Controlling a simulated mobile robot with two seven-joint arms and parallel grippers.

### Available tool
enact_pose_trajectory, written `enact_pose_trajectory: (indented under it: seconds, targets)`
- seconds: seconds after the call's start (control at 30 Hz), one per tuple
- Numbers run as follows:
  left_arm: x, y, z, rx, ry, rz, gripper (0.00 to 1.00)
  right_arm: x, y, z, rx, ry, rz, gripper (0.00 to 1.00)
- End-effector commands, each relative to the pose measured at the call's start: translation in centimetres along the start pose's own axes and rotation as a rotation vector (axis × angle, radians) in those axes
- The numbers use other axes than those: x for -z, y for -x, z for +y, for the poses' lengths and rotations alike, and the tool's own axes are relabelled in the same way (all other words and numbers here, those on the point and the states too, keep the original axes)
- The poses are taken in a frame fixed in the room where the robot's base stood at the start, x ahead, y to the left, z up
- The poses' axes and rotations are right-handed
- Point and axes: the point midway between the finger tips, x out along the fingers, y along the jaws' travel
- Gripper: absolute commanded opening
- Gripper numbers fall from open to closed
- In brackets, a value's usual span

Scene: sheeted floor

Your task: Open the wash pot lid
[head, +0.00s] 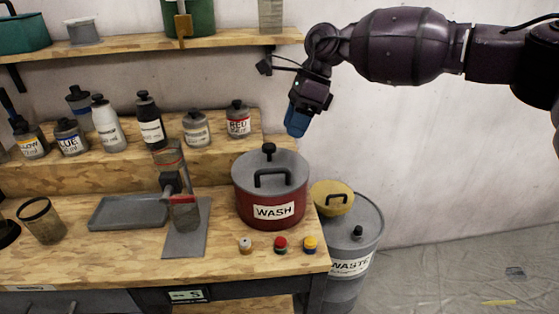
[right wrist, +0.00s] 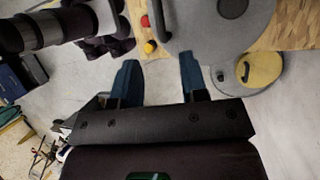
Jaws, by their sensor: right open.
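The wash pot (head: 250,207) is a red pot with a "WASH" label, standing at the right end of the workbench. Its grey lid (head: 290,166) is on and looks closed. The lid has a black knob (head: 268,149) on top, and a black handle (head: 270,178) shows at the front. The lid also shows at the top of the right wrist view (right wrist: 200,28). My right gripper (head: 296,124) is open and empty, above and behind the pot at its right, apart from the lid. Its two blue fingers show in the right wrist view (right wrist: 160,80). My left gripper is in neither view.
A grey waste bin (head: 366,235) with a yellow bowl-like piece (head: 333,198) stands right of the bench. Several bottles (head: 150,122) line the step behind. A dispenser stand (head: 188,235) is left of the pot. Small coloured knobs (head: 280,243) sit in front. A shelf (head: 130,47) hangs above.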

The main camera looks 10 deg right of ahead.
Motion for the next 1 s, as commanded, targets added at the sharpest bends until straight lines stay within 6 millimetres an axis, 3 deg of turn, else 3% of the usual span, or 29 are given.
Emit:
enact_pose_trajectory:
  seconds: [0.5,0.7,1.0]
  targets:
    - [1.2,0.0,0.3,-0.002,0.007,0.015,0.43,-0.1,-8.0,0.1,-0.001,-0.002,-0.003,0.4]
    - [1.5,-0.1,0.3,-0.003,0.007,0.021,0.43,-0.1,-9.2,0.0,0.0,-0.002,-0.003,0.4]
    - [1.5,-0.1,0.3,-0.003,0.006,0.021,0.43,-0.1,-9.4,0.0,0.0,-0.002,-0.004,0.4]
